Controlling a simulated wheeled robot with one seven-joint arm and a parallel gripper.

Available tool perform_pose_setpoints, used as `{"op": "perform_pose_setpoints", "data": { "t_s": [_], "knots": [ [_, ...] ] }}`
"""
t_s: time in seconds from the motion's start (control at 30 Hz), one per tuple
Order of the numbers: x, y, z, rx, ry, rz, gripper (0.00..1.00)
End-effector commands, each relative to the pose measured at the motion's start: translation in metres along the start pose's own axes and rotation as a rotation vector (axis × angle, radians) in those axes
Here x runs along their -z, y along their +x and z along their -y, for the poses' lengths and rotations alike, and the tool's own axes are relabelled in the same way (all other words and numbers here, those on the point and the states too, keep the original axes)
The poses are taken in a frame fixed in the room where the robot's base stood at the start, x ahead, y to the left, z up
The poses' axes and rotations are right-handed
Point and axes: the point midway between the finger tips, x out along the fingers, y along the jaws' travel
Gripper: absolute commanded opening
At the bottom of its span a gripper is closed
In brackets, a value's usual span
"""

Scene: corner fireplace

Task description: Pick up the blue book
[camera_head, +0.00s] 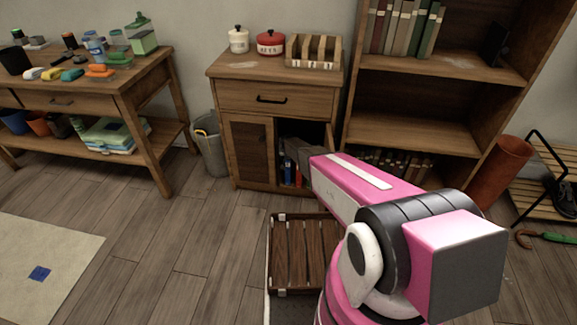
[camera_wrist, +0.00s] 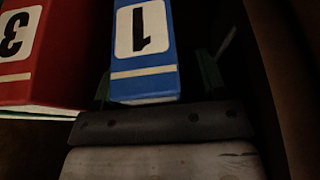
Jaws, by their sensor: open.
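The blue book (camera_wrist: 145,60) stands upright in the wrist view, with a white label and a black 1 on its spine. The red book (camera_wrist: 35,55), marked 3, is just left of it. My gripper (camera_wrist: 158,76) is open in front of the blue book. One dark green finger is near the book's left edge by the red book, the other off its right side with a gap. Contact is unclear in the shadow. In the head view, a blue spine (camera_head: 287,170) and a red spine (camera_head: 298,177) show inside the cabinet's lower compartment; my arm hides part of it.
The wooden cabinet (camera_head: 262,97) has a drawer above and an opened right side. Its dark inner wall (camera_wrist: 285,70) is close at right. A slatted wooden tray (camera_head: 308,250) lies on the floor in front. A bin (camera_head: 212,150) stands left, a bookshelf (camera_head: 415,133) right.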

Motion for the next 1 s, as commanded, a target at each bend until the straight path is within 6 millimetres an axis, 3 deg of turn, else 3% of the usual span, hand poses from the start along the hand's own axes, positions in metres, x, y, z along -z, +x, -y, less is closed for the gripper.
{"op": "perform_pose_setpoints", "data": {
  "t_s": [0.1, 0.27, 0.3, 0.67, 0.93, 1.0],
  "knots": [
    [-0.001, 0.001, 0.000, 0.000, 0.000, 0.000, 0.63],
    [-0.001, 0.001, 0.000, 0.000, 0.000, 0.000, 0.11],
    [0.000, 0.001, 0.000, 0.000, 0.000, 0.000, 0.07],
    [0.001, -0.004, 0.000, 0.000, 0.000, -0.001, 0.08],
    [0.014, -0.037, 0.000, 0.001, 0.000, -0.002, 0.08],
    [0.000, -0.042, -0.001, 0.000, -0.001, 0.001, 0.08]
  ]
}}
